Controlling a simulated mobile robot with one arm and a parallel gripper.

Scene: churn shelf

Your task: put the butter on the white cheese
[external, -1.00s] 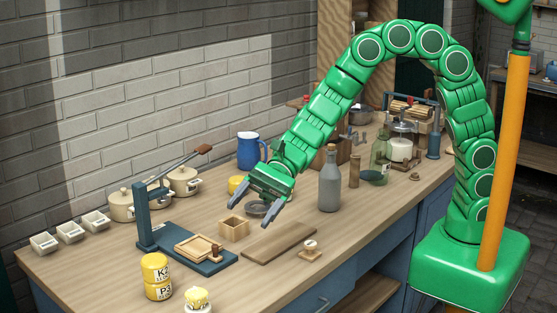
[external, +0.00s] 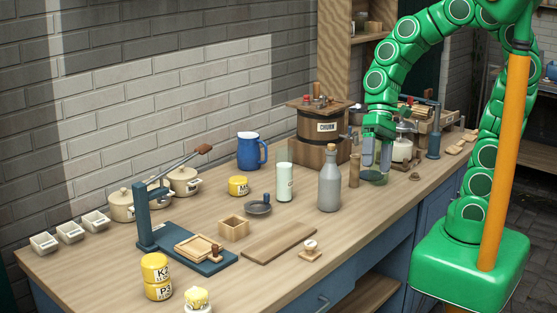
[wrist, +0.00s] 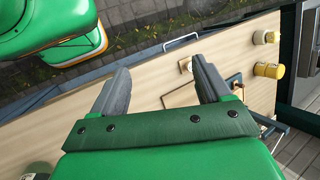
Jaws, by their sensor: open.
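A small yellow lump (external: 197,296) sits on a white round piece (external: 198,309) at the bottom edge of the external view. These look like the butter and the white cheese, but I cannot tell for sure. A pale piece in the wrist view (wrist: 265,37) seems to be the same pair.
Stacked yellow tins (external: 156,268) stand near the front left.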

